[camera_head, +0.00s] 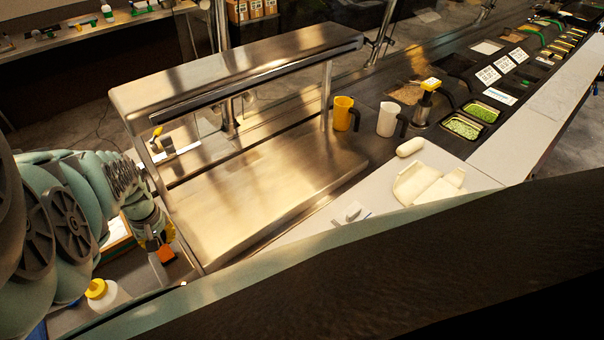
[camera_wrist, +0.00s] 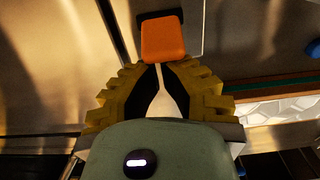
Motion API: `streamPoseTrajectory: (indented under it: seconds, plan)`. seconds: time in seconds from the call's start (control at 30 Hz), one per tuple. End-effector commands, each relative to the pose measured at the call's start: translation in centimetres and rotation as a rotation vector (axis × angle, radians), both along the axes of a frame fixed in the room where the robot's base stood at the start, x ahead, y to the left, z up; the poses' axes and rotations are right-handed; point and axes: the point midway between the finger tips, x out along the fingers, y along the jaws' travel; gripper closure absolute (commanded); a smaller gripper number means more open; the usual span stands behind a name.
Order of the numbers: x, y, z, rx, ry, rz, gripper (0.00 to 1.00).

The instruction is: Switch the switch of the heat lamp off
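The heat lamp (camera_head: 235,65) is a long steel hood on posts above a steel counter in the head view. An orange switch (camera_wrist: 162,40) with a dark backing sits on a steel surface at the top of the wrist view. An orange piece, apparently the same switch (camera_head: 166,254), shows just below my gripper (camera_head: 157,238) in the head view. In the wrist view my gripper (camera_wrist: 160,68) has its yellow and black fingers drawn together at the tips, just below the switch. Nothing shows held between them. I cannot tell whether the tips touch the switch.
A yellow-capped bottle (camera_head: 103,293) stands below my gripper. A yellow jug (camera_head: 343,113) and a white jug (camera_head: 388,118) stand right of the hood. Folded tortillas (camera_head: 428,185) lie on the white counter. The steel counter (camera_head: 255,190) under the hood is clear.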

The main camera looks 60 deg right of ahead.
Motion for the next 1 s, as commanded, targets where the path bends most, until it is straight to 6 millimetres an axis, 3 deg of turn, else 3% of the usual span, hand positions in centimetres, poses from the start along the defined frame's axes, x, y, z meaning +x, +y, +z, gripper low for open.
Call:
streamPoseTrajectory:
  seconds: [0.47, 1.0]
  plan:
    - [-0.5, 0.1, 0.7, -0.024, -0.086, -0.001, 1.0]
    - [-1.4, 0.3, 0.9, -0.087, -0.303, -0.004, 1.0]
